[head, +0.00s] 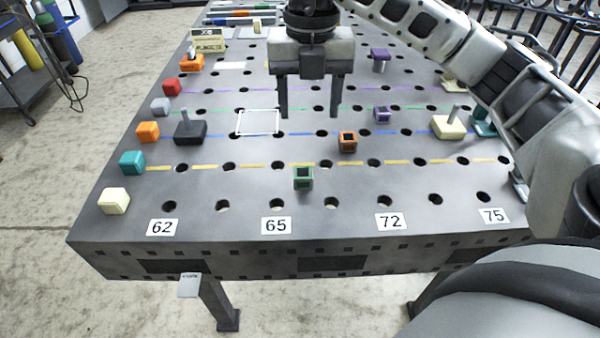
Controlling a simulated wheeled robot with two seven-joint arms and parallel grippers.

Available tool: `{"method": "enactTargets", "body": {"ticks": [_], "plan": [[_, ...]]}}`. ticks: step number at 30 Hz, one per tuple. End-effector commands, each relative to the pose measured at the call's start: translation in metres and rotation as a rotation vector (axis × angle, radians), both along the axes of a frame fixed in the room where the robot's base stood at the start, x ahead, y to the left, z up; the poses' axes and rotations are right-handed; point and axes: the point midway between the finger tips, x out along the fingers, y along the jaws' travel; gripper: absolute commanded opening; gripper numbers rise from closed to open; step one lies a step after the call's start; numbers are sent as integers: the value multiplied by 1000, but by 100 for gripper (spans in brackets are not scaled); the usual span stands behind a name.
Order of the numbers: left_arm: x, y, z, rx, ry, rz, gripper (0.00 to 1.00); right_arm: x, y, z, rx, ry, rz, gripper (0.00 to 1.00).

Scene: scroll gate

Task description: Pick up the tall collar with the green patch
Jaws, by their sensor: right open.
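A green square collar with a dark opening (303,178) stands on the table near its front edge, above the labels 65 and 72. I cannot make out a separate patch on it. My left gripper is not in view.
The perforated table (260,190) has dark holes and coloured dashed lines. A dark block with a peg (190,130) stands left, a cream block with a peg (449,126) right. Coloured blocks line the left edge. A white square outline (259,134) is empty.

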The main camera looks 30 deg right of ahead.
Motion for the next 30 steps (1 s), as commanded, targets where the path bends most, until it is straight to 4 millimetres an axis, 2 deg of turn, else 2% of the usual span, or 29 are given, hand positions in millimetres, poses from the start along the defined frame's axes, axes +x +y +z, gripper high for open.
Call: {"method": "enactTargets", "body": {"ticks": [1,3,9,19,25,30], "plan": [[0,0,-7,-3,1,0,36,-1,1,-17,3,9,4,58],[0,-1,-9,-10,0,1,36,-1,2,-33,5,8,7,58],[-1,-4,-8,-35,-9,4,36,-1,2,-71,6,6,6,58],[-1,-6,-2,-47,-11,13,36,0,4,-97,6,4,7,58],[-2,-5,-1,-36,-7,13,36,1,9,-128,7,5,8,58],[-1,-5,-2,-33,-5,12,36,2,9,-141,6,2,7,58]]}}
